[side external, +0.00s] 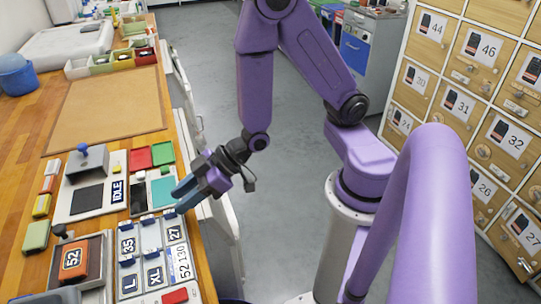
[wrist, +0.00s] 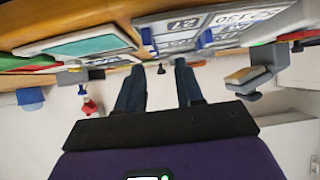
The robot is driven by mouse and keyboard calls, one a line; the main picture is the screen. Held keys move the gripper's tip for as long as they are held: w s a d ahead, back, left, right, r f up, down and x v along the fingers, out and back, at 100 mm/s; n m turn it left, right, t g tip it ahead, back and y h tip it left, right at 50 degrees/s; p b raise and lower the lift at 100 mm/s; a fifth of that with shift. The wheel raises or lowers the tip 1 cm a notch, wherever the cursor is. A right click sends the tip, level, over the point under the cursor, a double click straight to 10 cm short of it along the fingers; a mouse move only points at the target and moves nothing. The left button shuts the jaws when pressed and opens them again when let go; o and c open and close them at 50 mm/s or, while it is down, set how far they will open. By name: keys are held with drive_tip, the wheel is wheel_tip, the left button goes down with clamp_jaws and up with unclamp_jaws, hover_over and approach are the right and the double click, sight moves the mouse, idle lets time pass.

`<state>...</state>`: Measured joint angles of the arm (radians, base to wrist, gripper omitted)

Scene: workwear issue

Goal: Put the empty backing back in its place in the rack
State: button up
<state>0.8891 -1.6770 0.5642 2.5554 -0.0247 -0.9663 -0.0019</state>
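My gripper (side external: 180,200) is at the right edge of the wooden bench, between a teal panel and a grey rack. In the wrist view my gripper (wrist: 159,85) has two dark fingers spread apart with nothing between them. I cannot tell which piece is the empty backing.
A press with a blue knob (side external: 88,160) and an IDLE label (side external: 117,190) stands left of the teal panel. An orange block marked 52 (side external: 73,260) sits left of the rack. A brown mat (side external: 108,108) is clear. Numbered lockers (side external: 470,90) stand at right, beyond open floor.

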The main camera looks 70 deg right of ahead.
drive_tip(key=s+d+r+n+g+h, duration=0.1)
drive_tip(key=s+d+r+g+h, duration=0.2)
drive_tip(key=s, duration=0.6)
drive_tip(key=s+d+r+n+g+h, duration=0.2)
drive_tip(key=s+d+r+g+h, duration=0.2)
drive_tip(key=s+d, duration=0.4)
wheel_tip(320, 180, up, 3)
drive_tip(key=shift+s+f+g+h, duration=0.15)
drive_tip(key=shift+s+g+h, duration=0.15)
drive_tip(key=shift+s+h, duration=0.3)
